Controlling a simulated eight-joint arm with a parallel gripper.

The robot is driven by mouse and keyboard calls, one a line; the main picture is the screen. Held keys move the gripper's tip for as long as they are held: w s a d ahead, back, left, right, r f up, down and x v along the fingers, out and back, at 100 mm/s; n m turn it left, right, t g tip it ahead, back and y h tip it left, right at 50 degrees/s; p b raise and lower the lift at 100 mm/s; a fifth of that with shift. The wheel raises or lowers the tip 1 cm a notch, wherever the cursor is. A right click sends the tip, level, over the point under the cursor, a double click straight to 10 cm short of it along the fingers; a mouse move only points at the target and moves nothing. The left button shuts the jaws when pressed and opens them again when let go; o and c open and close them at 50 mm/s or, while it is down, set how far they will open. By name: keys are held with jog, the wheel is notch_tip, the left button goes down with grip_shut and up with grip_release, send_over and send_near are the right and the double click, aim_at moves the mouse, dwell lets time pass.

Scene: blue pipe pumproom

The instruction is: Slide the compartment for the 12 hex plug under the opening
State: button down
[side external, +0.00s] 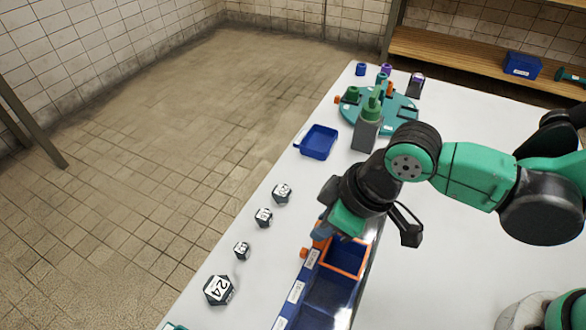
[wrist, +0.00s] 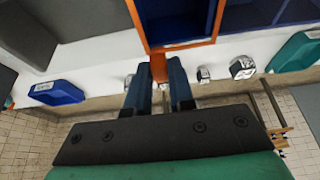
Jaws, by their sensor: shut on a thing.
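A long blue divided bin (side external: 328,293) stands at the table's front, with white labels along its left side too small to read. An orange frame (side external: 343,267) surrounds an opening over one blue compartment; in the wrist view the orange frame (wrist: 183,46) is just ahead of the fingers. My gripper (wrist: 160,88) is shut on an orange handle (wrist: 158,68) beside the frame, mostly hidden between the dark blue fingers. In the side view my gripper (side external: 322,236) is at the bin's far left end. Dark hex plugs with white numbered faces (side external: 218,289) stand apart left of the bin.
More plugs (side external: 282,192) line the table's left edge. A blue tray (side external: 318,142), a green-topped bottle (side external: 367,125) and a teal round stand (side external: 399,118) with small items are farther back.

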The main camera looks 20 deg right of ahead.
jog(key=shift+s+a, duration=0.3)
jog(key=shift+a, duration=0.05)
jog(key=c, duration=0.8)
grip_release()
jog(key=shift+o, duration=0.2)
jog(key=shift+d, duration=0.1)
jog(key=shift+v, duration=2.8)
